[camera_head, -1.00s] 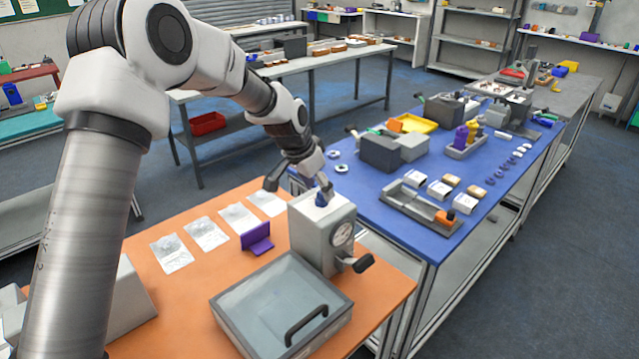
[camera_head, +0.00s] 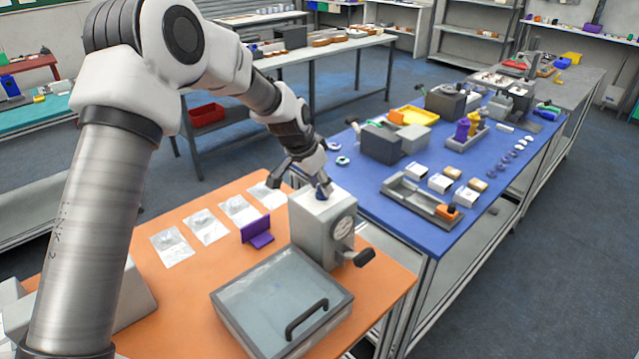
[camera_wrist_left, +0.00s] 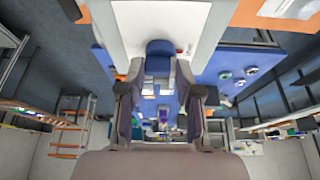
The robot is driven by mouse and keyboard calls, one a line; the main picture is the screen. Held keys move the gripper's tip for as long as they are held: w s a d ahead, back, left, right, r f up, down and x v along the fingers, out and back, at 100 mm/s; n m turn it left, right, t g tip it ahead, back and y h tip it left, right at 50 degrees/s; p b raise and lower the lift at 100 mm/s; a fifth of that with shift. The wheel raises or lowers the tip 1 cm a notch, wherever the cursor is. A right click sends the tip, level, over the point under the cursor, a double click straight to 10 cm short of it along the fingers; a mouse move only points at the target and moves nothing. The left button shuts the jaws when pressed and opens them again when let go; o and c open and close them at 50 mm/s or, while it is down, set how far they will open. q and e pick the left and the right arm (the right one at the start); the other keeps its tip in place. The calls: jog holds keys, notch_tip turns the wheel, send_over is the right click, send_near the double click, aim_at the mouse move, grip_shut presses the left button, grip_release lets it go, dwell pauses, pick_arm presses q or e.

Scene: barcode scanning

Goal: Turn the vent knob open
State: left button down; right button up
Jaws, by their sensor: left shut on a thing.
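The blue vent knob (camera_head: 322,192) sits on top of the grey box (camera_head: 312,232) with a round gauge on its front and a black handle at its side. In the head view my left gripper (camera_head: 323,187) reaches down to the knob from above and partly hides it. In the left wrist view the knob (camera_wrist_left: 160,55) shows between the two fingers of my left gripper (camera_wrist_left: 163,92), which is shut on it. The knob's exact turn angle is hard to tell. My right gripper is not in view.
A grey lidded case (camera_head: 282,300) with a black handle stands in front of the box. A purple bracket (camera_head: 257,232) and several clear packets (camera_head: 206,226) lie to the left on the orange table. The blue table (camera_head: 395,212) behind holds trays and small parts.

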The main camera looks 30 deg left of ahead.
pick_arm(q)
jog(key=m+b, duration=0.1)
jog(key=m+g+h+b, duration=0.1)
jog(key=m, duration=0.1)
jog(key=shift+f+m, duration=0.3)
jog(key=shift+f, duration=0.1)
jog(key=m+g+h+b, duration=0.1)
jog(key=m, duration=0.2)
jog(key=shift+a+m, duration=0.1)
jog(key=shift+m, duration=0.2)
jog(key=m+g, duration=0.1)
jog(key=m, duration=0.1)
jog(key=shift+w+r+m+h, duration=0.1)
jog(key=shift+w+m+h, duration=0.05)
jog(key=shift+m+h, duration=0.2)
jog(key=shift+m+g+p, duration=0.3)
jog(key=shift+m, duration=0.65)
jog(key=m+g+p, duration=0.1)
jog(key=m, duration=0.2)
jog(key=m+g+p, duration=0.1)
jog(key=m, duration=0.1)
jog(key=shift+w+m, duration=0.2)
jog(key=shift+m, duration=0.2)
jog(key=shift+p, duration=0.3)
jog(key=c, duration=0.8)
grip_release()
jog(key=shift+r, duration=0.1)
